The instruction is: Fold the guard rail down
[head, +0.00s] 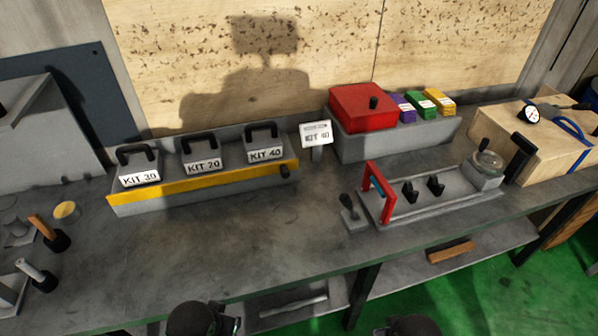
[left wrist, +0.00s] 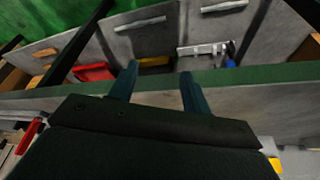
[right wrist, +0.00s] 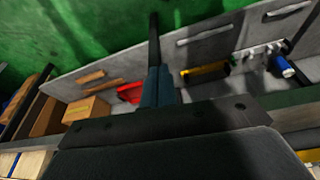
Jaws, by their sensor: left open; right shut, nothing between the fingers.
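A yellow rail (head: 205,184) runs along the front of the grey rack (head: 118,212) that holds three kits. It stands upright across the rack's front edge, with a black knob (head: 284,171) near its right end. My left gripper (left wrist: 160,70) is open and empty, with its two fingers apart in the left wrist view. My right gripper (right wrist: 158,70) is shut with nothing in it. Dark parts of both my arms show at the bottom edge of the head view, well short of the rail. Neither gripper touches the rail.
KIT 30 (head: 139,178), KIT 20 (head: 202,166) and KIT 40 (head: 265,154) have black handles. A small sign (head: 317,133) stands right of the rack. A fixture with a red handle (head: 388,205) is further right. The bench top (head: 230,235) before the rack is clear.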

